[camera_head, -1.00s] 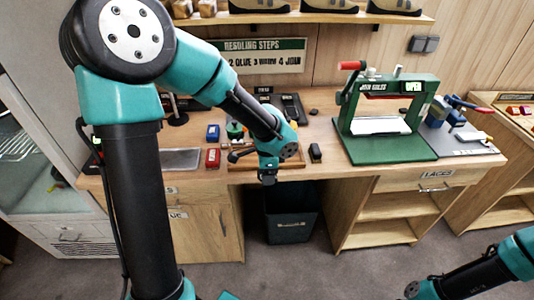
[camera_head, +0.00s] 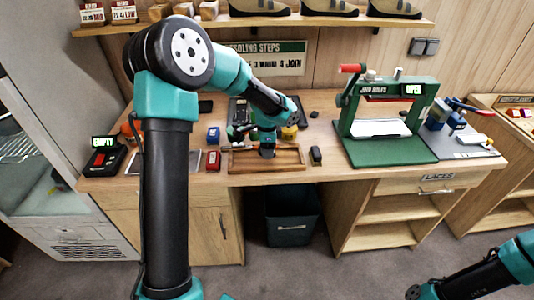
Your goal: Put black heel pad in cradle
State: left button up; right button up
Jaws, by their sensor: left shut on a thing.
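My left gripper (camera_head: 267,151) points down over the shallow wooden tray (camera_head: 292,167) on the bench. It is shut on a small dark thing, which looks like the black heel pad but is mostly hidden by the jaws and wrist. I cannot make out a cradle for certain; the green press (camera_head: 388,152) at the right has a white bed and its display reads OPEN. My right gripper (camera_head: 413,291) is low at the bottom right, away from the bench, its jaws too small and dark to read.
A device reading EMPTY (camera_head: 104,155) is at the bench's left end. A dark bin (camera_head: 292,215) is below.

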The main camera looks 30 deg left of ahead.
pick_arm(q)
jog(key=shift+w+a, duration=0.15)
jog(key=shift+w, duration=0.1)
jog(key=shift+w+f, duration=0.1)
jog(key=shift+f, duration=1.65)
jog(key=shift+f, duration=0.1)
jog(key=o, duration=0.6)
jog(key=shift+o, duration=0.2)
notch_tip(320, 180, up, 12)
jog(key=shift+r, duration=0.1)
